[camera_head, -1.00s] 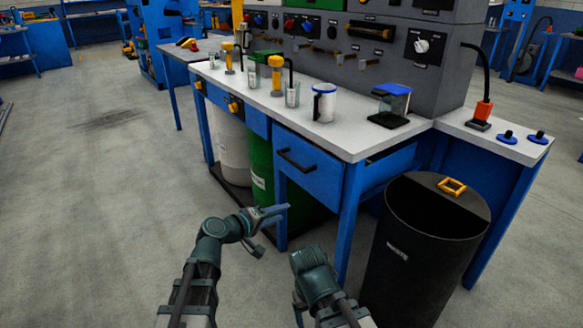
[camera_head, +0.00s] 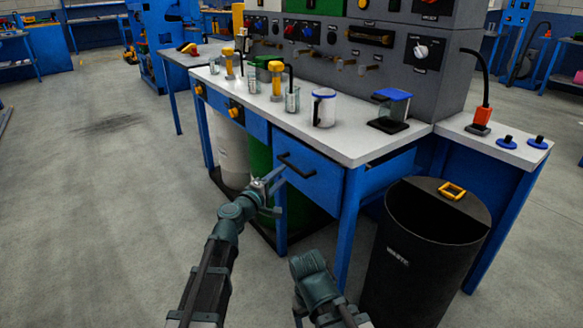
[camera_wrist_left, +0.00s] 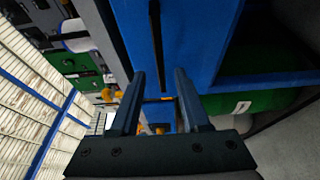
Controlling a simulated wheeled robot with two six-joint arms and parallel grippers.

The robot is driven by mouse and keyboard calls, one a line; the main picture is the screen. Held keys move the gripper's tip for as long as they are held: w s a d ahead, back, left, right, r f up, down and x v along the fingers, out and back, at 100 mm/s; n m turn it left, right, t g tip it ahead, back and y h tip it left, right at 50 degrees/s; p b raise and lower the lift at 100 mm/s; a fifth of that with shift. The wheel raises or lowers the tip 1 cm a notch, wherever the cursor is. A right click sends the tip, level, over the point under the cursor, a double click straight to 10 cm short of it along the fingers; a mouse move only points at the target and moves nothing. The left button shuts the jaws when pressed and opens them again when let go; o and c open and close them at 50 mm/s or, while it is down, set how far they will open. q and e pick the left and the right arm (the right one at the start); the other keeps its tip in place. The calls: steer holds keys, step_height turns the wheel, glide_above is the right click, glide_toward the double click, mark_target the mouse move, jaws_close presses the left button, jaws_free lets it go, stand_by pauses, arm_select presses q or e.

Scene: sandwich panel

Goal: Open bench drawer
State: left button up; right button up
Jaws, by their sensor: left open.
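The bench drawer (camera_head: 322,180) has a blue front with a black bar handle (camera_head: 297,166), and it looks shut under the white bench top. My left gripper (camera_head: 273,179) is open and empty just left of the handle, close to its near side. In the left wrist view, the two fingers of my left gripper (camera_wrist_left: 159,72) are spread apart. The dark handle bar (camera_wrist_left: 156,35) runs between them in line, in front of the blue drawer face (camera_wrist_left: 190,30). I cannot tell whether they touch it.
A black waste bin (camera_head: 415,275) stands right of the bench leg (camera_head: 347,225). Green and white drums (camera_head: 232,150) stand under the bench. The floor at left is clear.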

mark_target(290, 167)
arm_select(q)
steer(key=x, duration=0.7)
jaws_close()
stand_by(1.4)
